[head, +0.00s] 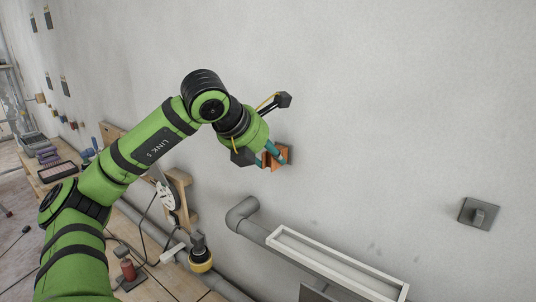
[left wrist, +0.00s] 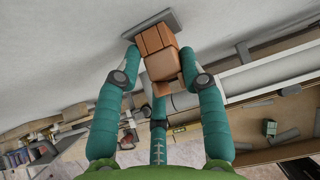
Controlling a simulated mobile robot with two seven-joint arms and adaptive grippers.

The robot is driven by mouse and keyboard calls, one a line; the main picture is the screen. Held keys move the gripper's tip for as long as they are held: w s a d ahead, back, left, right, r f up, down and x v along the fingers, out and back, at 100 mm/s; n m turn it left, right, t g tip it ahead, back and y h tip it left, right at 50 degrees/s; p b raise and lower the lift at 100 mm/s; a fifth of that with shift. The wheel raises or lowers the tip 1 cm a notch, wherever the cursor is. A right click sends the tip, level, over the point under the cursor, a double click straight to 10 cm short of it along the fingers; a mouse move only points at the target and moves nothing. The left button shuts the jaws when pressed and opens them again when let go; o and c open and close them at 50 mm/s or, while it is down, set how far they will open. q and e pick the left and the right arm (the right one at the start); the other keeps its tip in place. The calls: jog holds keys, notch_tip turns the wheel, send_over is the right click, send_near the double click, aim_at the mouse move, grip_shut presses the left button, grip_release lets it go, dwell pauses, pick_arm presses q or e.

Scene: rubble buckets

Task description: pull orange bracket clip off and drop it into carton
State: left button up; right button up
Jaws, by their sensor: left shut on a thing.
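The orange bracket clip (head: 281,156) is at the grey wall in the head view. It also shows in the left wrist view (left wrist: 160,62) as two orange-brown blocks, with a grey plate (left wrist: 152,22) behind it on the wall. My left gripper (head: 273,158) has its teal fingers around the clip and is shut on it. In the left wrist view, a finger stands on each side of the clip and a third comes from below. I cannot tell whether the clip still touches the plate. I cannot make out a carton for sure. My right gripper is not in view.
A long white-rimmed tray (head: 335,262) runs along the wall below right of the clip, beside a grey pipe (head: 240,215). A grey switch (head: 479,213) is on the wall at right. A workbench (head: 160,285) with tools and a cable lies below my arm.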

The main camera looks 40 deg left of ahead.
pick_arm(q)
jog(key=shift+s+f, duration=0.1)
jog(key=shift+f, duration=0.1)
jog(key=shift+s+b, duration=0.15)
jog(key=shift+b, duration=0.15)
jog(key=shift+s+d+r+b, duration=0.15)
jog(key=shift+s+b, duration=0.2)
jog(key=shift+s, duration=0.65)
jog(key=shift+s+b, duration=0.25)
jog(key=shift+b, duration=0.05)
